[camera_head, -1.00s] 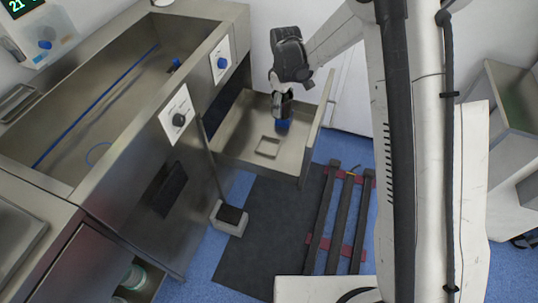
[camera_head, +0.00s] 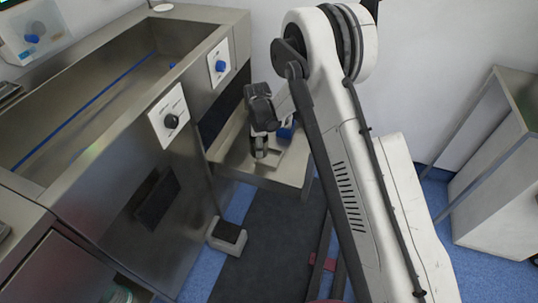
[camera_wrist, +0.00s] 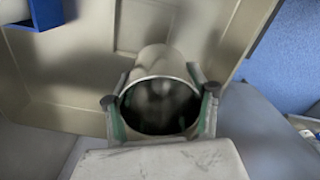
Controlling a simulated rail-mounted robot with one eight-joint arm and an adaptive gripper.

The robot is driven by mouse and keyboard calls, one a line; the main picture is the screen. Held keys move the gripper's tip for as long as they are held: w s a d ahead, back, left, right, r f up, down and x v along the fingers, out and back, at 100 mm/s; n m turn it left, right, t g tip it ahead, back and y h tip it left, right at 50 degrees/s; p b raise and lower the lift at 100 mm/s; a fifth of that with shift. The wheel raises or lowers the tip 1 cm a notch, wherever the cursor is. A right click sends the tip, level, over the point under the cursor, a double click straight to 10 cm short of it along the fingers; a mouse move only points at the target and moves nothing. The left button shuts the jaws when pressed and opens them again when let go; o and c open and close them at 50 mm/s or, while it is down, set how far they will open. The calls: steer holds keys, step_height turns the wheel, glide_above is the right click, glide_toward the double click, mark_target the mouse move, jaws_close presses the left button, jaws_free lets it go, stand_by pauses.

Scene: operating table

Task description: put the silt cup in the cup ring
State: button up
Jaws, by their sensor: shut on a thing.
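A round grey metal silt cup (camera_wrist: 160,62) is between my two gripper fingers in the wrist view, with its dark open mouth towards the camera. My gripper (camera_wrist: 160,107) is shut on it; the fingers press its left and right sides. In the head view my gripper (camera_head: 260,151) is over the open drawer (camera_head: 275,178), and the cup is only a small grey shape at the fingertips. I cannot tell whether the cup touches the drawer floor. I cannot surely make out the cup ring in any view.
A blue block-like holder (camera_head: 287,130) is in the drawer, right of my gripper; it also shows in the wrist view (camera_wrist: 45,14). A steel sink unit (camera_head: 120,130) with knobs stands left. A small pedal (camera_head: 228,234) is on the floor. The drawer's walls surround my gripper.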

steer(key=w+d+f, duration=0.1)
steer(key=d, duration=0.1)
steer(key=w+d+f+b, duration=0.1)
steer(key=f, duration=0.1)
steer(key=shift+w+d, duration=0.3)
steer(key=shift+d, duration=0.05)
steer(key=shift+f+b, duration=0.65)
steer(key=shift+f, duration=1.2)
steer(key=shift+f, duration=0.15)
steer(key=o, duration=1.4)
steer(key=shift+c, duration=0.2)
step_height(320, 180, up, 12)
steer(key=p, duration=0.3)
steer(key=shift+r+p, duration=0.25)
steer(key=shift+p, duration=0.05)
